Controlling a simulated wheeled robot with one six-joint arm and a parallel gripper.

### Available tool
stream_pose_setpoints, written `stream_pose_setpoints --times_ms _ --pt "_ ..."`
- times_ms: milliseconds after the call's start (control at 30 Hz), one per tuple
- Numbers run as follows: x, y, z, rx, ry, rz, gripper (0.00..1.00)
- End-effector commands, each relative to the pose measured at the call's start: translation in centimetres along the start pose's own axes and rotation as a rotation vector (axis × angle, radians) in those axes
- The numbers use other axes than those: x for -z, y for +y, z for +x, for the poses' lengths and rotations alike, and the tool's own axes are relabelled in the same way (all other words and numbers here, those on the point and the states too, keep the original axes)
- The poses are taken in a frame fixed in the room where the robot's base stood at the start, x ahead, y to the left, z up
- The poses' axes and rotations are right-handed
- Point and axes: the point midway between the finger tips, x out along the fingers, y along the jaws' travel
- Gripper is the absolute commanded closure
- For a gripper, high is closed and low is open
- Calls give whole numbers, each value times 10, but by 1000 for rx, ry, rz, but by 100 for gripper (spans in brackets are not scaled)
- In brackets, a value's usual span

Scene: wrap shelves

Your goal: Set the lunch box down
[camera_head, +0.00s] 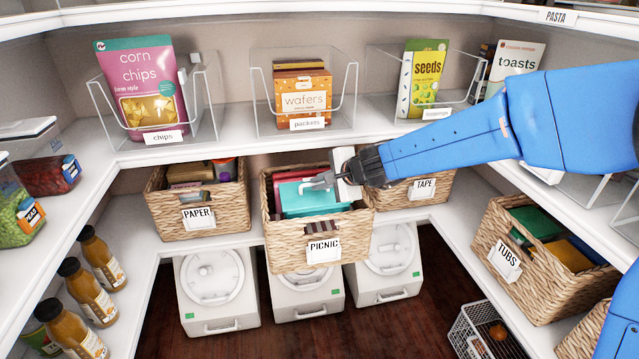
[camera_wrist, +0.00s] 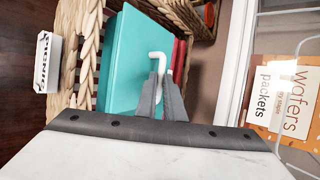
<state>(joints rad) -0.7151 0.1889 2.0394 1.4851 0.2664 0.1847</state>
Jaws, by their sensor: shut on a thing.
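The teal lunch box (camera_head: 308,203) is in the wicker basket labelled PICNIC (camera_head: 287,252) on the middle shelf. Its white handle (camera_head: 313,183) faces up. My gripper (camera_head: 332,181) is over the basket, shut on the handle. In the wrist view, the teal lunch box (camera_wrist: 125,62) lies inside the woven basket (camera_wrist: 88,32), and the white handle (camera_wrist: 158,62) is between my fingertips (camera_wrist: 160,80). The box's underside is hidden, so I cannot tell whether it touches the basket floor.
Red and pink items (camera_head: 295,175) sit in the same basket behind the lunch box. PAPER (camera_head: 199,217) and TAPE (camera_head: 424,190) baskets stand on either side. The upper shelf holds a wafers box (camera_head: 303,98) in a clear bin. White lidded containers (camera_head: 302,292) stand below.

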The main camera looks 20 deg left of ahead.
Motion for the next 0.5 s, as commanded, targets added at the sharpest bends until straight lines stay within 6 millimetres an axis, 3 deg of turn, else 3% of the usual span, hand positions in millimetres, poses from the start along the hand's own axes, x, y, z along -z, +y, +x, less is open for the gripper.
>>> stream_pose_setpoints --times_ms 500 --pt "2 7 6 1 0 0 100"
